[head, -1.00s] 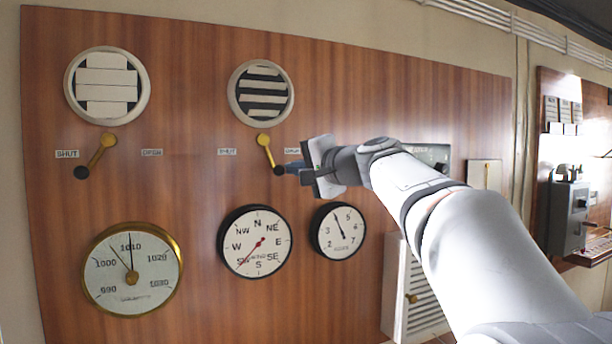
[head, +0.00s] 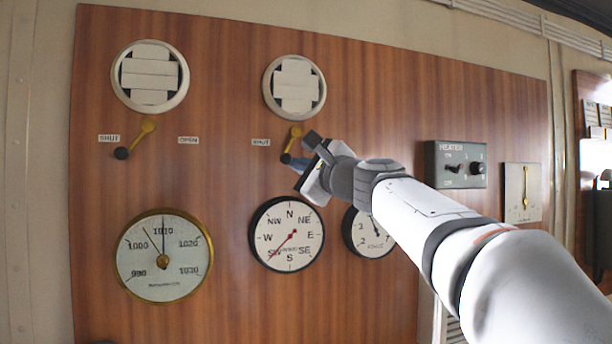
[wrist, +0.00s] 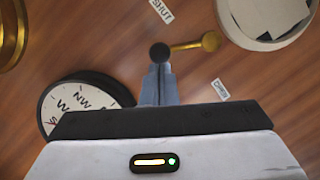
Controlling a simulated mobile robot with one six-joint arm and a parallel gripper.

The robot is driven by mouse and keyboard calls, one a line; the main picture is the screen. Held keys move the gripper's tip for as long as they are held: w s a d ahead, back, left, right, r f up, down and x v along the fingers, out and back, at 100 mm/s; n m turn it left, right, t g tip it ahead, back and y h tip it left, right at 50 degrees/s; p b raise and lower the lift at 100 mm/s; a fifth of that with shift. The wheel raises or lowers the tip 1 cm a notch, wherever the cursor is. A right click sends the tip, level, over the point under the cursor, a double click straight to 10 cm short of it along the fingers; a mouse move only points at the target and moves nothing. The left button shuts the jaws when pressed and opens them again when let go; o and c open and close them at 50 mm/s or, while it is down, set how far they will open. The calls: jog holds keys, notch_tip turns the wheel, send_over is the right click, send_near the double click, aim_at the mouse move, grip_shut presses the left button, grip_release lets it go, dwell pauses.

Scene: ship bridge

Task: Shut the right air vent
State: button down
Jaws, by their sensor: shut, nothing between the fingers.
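The right air vent (head: 295,87) is a round white vent; its slats lie flat and close together, with dark corners at the rim. Part of it shows in the wrist view (wrist: 268,22). Below it, its brass lever (head: 293,138) slants down and left towards the SHUT label (head: 261,142), its black knob (head: 286,158) at the lower end. My gripper (head: 293,161) is shut and empty, its fingertips at the knob's right side. In the wrist view the fingertips (wrist: 159,70) meet or almost meet the knob (wrist: 160,53); contact is unclear. The OPEN label (wrist: 220,90) shows there.
The left vent (head: 150,77) also has flat slats, and its lever (head: 140,137) slants towards SHUT. A barometer (head: 163,258), a compass dial (head: 287,235) and a partly hidden gauge (head: 368,232) sit below. A heater panel (head: 456,164) is right of my arm.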

jog(key=shift+s+a+r+m+b, duration=0.15)
jog(key=shift+a+m+b, duration=0.25)
jog(key=shift+m, duration=0.5)
jog(key=shift+a, duration=0.1)
jog(key=w+d+f+b+v, duration=0.1)
jog(key=b+v, duration=0.3)
jog(key=v, duration=0.9)
jog(key=shift+w+d+f, duration=0.25)
jog(key=shift+d+f, duration=0.05)
jog(key=shift+f, duration=0.2)
